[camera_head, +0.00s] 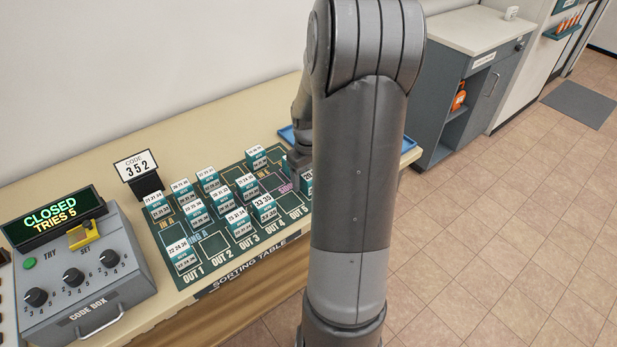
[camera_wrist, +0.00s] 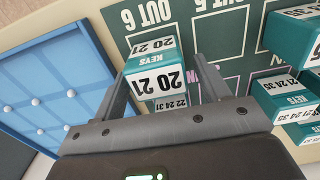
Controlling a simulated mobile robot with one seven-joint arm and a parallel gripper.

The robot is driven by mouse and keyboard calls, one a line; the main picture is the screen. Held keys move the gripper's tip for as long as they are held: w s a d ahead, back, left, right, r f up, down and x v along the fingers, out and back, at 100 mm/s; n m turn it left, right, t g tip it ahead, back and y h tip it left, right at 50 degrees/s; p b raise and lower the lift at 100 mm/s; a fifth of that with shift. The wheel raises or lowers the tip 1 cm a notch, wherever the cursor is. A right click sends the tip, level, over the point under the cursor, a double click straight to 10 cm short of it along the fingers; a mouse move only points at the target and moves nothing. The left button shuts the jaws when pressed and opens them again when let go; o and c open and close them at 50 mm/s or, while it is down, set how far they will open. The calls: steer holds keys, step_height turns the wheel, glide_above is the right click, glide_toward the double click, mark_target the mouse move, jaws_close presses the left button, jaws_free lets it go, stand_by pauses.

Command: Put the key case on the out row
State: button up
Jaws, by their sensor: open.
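A teal key case (camera_wrist: 155,72) with a white label reading "20 21" shows in the wrist view, between the fingers of my open gripper (camera_wrist: 162,66). The case is near the printed OUT 6; whether it touches the mat or the fingers, I cannot tell. Another label reading "22 24 31" (camera_wrist: 171,102) shows past it, between the fingers. In the head view my arm hides most of my gripper and this case. The out row is marked OUT 1 to OUT 5 along the front of the green mat (camera_head: 222,262); cases stand by several of these marks.
Several other teal key cases (camera_wrist: 291,98) stand close on the right in the wrist view. A blue tray (camera_wrist: 62,45) with small white knobs is at left.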

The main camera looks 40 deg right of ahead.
step_height(320, 180, up, 11)
steer(key=shift+r, duration=0.2)
steer(key=s+a+r+t, duration=0.2)
steer(key=s+a, duration=0.3)
steer(key=a, duration=0.3)
steer(key=s+a+r+t, duration=0.1)
steer(key=s+a+r, duration=0.4)
steer(key=a, duration=0.3)
steer(key=s+a+r+t, duration=0.2)
steer(key=s+a, duration=0.3)
steer(key=a, duration=0.3)
steer(key=shift+s+a+r+t, duration=0.3)
steer(key=shift+a+r, duration=0.05)
steer(key=shift+r, duration=0.55)
